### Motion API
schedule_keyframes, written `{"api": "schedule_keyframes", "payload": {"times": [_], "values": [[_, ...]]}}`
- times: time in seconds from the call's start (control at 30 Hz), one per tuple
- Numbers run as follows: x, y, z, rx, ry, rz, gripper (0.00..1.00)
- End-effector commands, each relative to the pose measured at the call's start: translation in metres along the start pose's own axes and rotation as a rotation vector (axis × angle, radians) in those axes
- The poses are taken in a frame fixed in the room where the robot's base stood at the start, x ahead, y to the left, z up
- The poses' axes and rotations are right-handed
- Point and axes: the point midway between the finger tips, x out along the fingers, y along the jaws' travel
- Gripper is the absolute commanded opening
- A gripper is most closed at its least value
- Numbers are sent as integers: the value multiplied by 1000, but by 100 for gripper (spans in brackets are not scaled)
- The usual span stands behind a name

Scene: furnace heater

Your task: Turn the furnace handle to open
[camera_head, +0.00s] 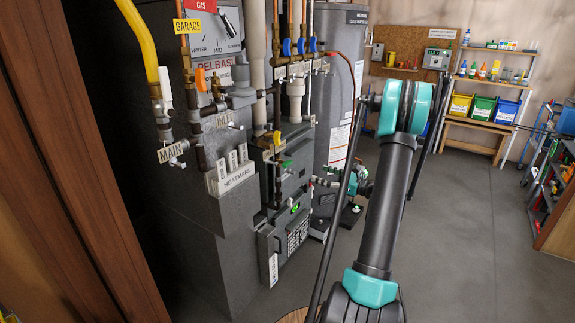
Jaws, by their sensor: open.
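The grey furnace (205,262) stands at left centre, with its front panel turned to the right and seen at a steep angle. A dark handle-like bar (266,241) stands out low on that front, above a white label. I cannot tell its exact turn. My arm rises from the bottom, bends at a teal joint near the top, and comes down behind its own upper link. My gripper (325,182) is small and partly hidden beyond the arm, pointing left towards the furnace front. It looks open and empty, apart from the handle.
Pipes with several small valves and a yellow gas pipe (139,38) rise above the furnace. A tall grey water heater (341,55) stands behind it. Shelves with coloured bins (482,108) are at the back right. The grey floor (460,240) to the right is clear.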

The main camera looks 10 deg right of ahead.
Motion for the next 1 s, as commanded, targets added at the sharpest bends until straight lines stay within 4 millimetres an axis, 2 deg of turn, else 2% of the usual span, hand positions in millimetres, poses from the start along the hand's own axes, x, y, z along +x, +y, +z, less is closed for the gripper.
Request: {"api": "schedule_keyframes", "payload": {"times": [0.7,0.8,1.0], "values": [[134,1,0,-4,2,3,71],[149,1,0,-4,2,3,71],[164,1,0,-4,3,2,71]]}}
